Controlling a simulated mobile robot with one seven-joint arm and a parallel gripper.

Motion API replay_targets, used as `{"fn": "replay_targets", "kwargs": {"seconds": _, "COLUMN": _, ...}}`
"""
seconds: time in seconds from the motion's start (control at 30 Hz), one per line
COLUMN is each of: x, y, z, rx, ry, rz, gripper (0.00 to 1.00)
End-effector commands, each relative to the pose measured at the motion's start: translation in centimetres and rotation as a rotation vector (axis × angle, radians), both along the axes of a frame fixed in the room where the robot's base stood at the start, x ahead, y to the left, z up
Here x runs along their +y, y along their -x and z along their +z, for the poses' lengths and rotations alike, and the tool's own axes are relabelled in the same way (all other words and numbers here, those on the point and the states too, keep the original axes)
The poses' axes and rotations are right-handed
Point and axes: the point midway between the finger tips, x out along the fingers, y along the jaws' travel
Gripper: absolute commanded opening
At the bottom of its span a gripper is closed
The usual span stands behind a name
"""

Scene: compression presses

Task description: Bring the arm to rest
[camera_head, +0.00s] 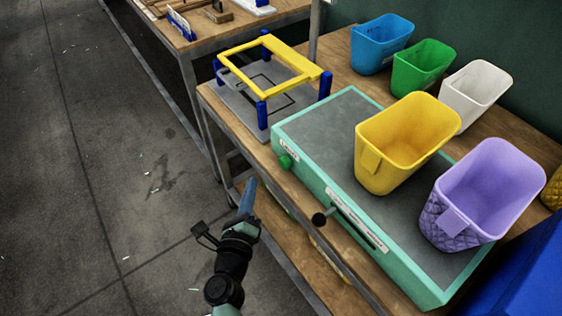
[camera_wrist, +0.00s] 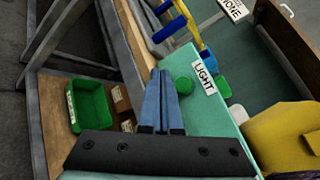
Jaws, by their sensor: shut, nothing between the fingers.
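My gripper (camera_head: 248,196) is in front of the bench, beside the near left edge of the teal-framed machine, in the head view. Its two blue fingers lie close together in the wrist view (camera_wrist: 161,75), shut and empty. The teal machine (camera_head: 330,120) has a grey top and a green knob (camera_head: 286,162) at its left end. In the wrist view the green knob (camera_wrist: 184,85) appears just right of the fingertips, next to a label reading LIGHT (camera_wrist: 205,79). I cannot tell whether the fingers touch anything.
A yellow bin (camera_head: 385,160) and a purple bin (camera_head: 455,215) stand on the machine. Blue (camera_head: 372,48), green (camera_head: 412,72) and white (camera_head: 462,100) bins stand behind. A yellow-framed press (camera_head: 262,84) is at the left. A green bin (camera_wrist: 92,108) sits on the lower shelf.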

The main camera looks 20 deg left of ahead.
Motion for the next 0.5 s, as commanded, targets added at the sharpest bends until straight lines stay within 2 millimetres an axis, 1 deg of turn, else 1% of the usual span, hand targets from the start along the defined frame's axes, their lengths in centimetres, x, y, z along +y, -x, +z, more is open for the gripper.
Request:
{"fn": "replay_targets", "kwargs": {"seconds": 0.43, "x": 0.0, "y": 0.0, "z": 0.0, "rx": -0.001, "ry": 0.000, "rz": 0.001, "gripper": 0.00}}
{"fn": "replay_targets", "kwargs": {"seconds": 0.5, "x": 0.1, "y": -0.4, "z": 1.0, "rx": -0.020, "ry": 0.010, "rz": 0.006, "gripper": 0.00}}
